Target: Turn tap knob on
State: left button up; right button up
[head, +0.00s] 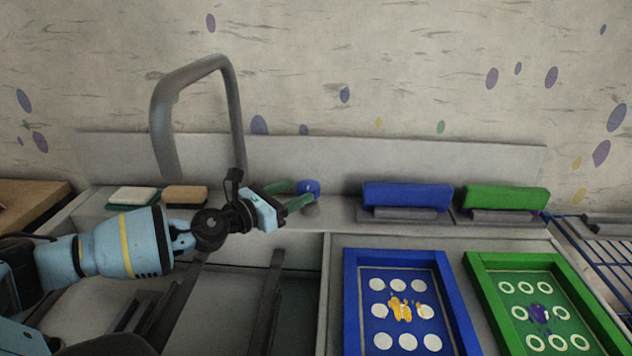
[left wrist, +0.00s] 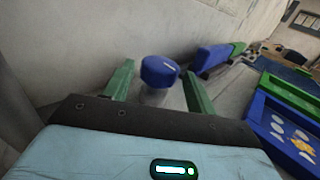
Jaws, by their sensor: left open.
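The tap knob (head: 309,187) has a blue cap and stands on the sink ledge to the right of the faucet. It also shows in the left wrist view (left wrist: 158,71), on a pale stem. The grey faucet (head: 236,110) rises behind my left arm and bends over to the left. My left gripper (head: 296,194) comes in from the left with its green fingers pointing right at the knob. It is open. In the left wrist view the knob sits between and slightly beyond the two fingers (left wrist: 157,88); I cannot tell whether they touch it. My right gripper is not in view.
A blue squeegee (head: 407,196) and a green squeegee (head: 507,199) lie on the ledge to the right. A blue frame (head: 350,290) and a green frame (head: 482,290) stand in front. Sponges (head: 185,195) lie at the left. The backsplash wall (head: 400,155) is close behind the knob.

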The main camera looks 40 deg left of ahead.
aim_at(317, 181)
pick_arm(q)
jog(key=shift+p+x, duration=0.5)
jog(key=shift+x, duration=2.8)
jog(key=shift+d, duration=0.1)
jog(key=shift+c, duration=0.4)
